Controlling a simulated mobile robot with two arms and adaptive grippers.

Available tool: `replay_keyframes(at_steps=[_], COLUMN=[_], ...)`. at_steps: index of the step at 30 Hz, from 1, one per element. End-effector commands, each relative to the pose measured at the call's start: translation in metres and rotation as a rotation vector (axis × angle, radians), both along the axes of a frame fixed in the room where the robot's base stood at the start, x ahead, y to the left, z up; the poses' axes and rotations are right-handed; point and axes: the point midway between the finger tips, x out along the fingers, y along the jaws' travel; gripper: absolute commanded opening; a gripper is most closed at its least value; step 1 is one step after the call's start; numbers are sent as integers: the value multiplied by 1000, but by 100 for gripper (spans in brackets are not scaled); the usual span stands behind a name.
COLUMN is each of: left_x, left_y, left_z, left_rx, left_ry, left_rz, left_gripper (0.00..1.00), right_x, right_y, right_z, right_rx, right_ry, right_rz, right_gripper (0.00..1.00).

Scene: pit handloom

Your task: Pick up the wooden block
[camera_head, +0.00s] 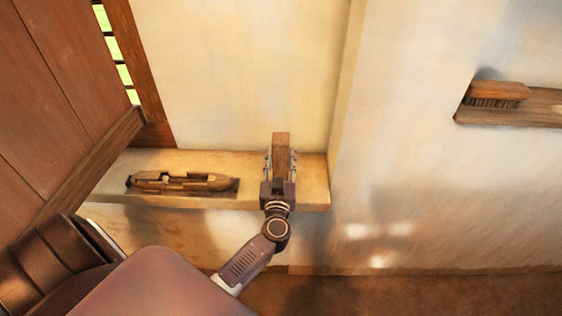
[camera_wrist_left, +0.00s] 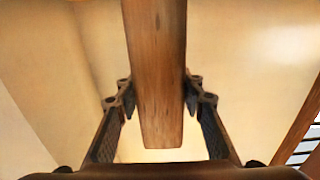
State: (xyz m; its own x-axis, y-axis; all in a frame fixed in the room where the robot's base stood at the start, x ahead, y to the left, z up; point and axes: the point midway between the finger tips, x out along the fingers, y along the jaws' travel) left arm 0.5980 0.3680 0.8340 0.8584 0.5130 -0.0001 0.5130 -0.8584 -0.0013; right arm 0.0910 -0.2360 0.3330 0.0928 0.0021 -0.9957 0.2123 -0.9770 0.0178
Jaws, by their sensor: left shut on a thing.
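The wooden block (camera_head: 281,145) is a brown, long bar between the fingers of my left gripper (camera_head: 281,165), over the right end of a pale ledge. In the left wrist view the block (camera_wrist_left: 160,70) runs down the middle of the picture, with the fingers of my left gripper (camera_wrist_left: 160,95) against both its sides. The gripper is shut on it. Whether the block touches the ledge below cannot be told. My right gripper is not in view.
A wooden shuttle (camera_head: 182,181) lies on the ledge (camera_head: 309,190) to the left of the gripper. A wooden shutter or door (camera_head: 60,90) stands at the left.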

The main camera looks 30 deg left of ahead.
Motion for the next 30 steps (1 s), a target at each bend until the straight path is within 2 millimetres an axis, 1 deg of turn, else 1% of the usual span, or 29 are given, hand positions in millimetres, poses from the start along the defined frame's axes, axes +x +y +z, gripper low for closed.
replay_keyframes(at_steps=[1,3,11,14,17,20,23,24,27,30], left_x=[0,0,0,0,0,0,0,0,0,0], left_y=[0,0,0,0,0,-1,0,-1,0,0], left_z=[0,1,3,10,22,42,69,83,114,141], left_rx=[-1,0,0,-2,-2,-4,-4,-4,-2,-1], left_ry=[0,-2,-1,-3,-4,-6,-6,-7,-6,-6], left_rz=[0,0,0,1,2,1,1,1,1,0], left_gripper=[8,3,3,3,3,3,3,3,3,3], right_x=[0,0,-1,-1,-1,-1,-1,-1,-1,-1], right_y=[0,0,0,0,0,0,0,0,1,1], right_z=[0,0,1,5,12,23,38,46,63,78], right_rx=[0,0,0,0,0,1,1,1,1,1], right_ry=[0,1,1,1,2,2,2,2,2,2], right_rz=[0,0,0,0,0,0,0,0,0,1], right_gripper=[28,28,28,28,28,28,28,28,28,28])
